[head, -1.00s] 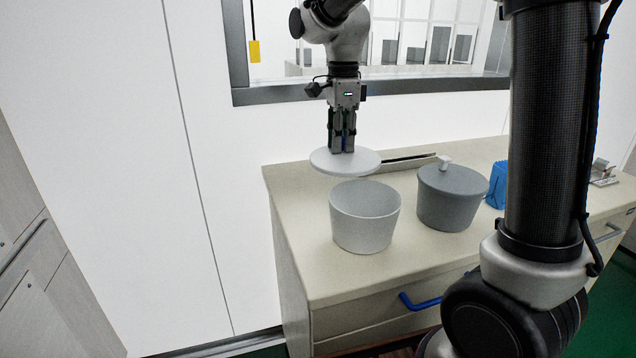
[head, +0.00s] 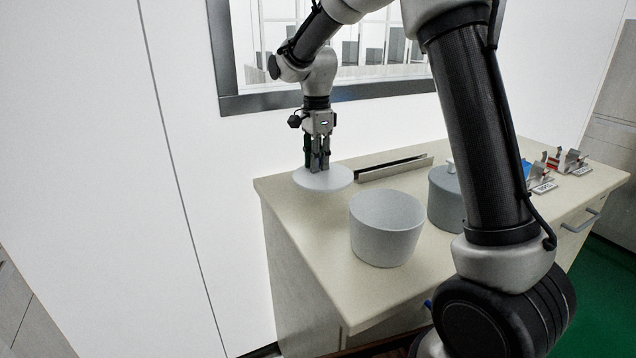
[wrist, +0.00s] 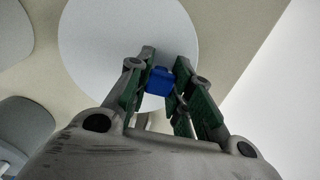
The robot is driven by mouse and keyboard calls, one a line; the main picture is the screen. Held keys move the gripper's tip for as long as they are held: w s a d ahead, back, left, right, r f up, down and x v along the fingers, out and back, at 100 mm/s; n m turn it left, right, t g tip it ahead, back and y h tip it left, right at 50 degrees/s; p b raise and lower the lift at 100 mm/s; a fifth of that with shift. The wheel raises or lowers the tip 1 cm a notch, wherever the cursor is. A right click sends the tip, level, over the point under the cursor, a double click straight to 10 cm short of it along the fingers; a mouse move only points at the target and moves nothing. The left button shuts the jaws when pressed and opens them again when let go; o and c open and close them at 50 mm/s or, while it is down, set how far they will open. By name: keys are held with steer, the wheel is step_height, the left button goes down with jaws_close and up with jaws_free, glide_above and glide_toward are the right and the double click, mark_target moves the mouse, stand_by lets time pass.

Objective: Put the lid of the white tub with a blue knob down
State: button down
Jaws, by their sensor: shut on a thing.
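The white lid (head: 323,181) is a flat round disc at the back left of the counter, close to the counter top; I cannot tell whether it touches. My gripper (head: 317,166) points down over its middle and is shut on the lid's blue knob. In the wrist view the blue knob (wrist: 159,81) sits between my fingertips (wrist: 162,84), with the white lid (wrist: 120,30) around it. The white tub (head: 386,230) stands upright and uncovered on the counter, in front and to the right of the lid.
A grey tub (head: 443,203) with a lid stands right of the white tub, partly hidden by my arm. A slotted rail (head: 394,166) lies behind the tubs. Small metal holders (head: 567,160) stand at the right. The counter (head: 305,216) is clear at the front left.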

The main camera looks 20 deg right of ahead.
mark_target(317, 176)
steer(key=shift+f, duration=2.55)
steer(key=shift+f, duration=0.1)
steer(key=c, duration=1.3)
jaws_free()
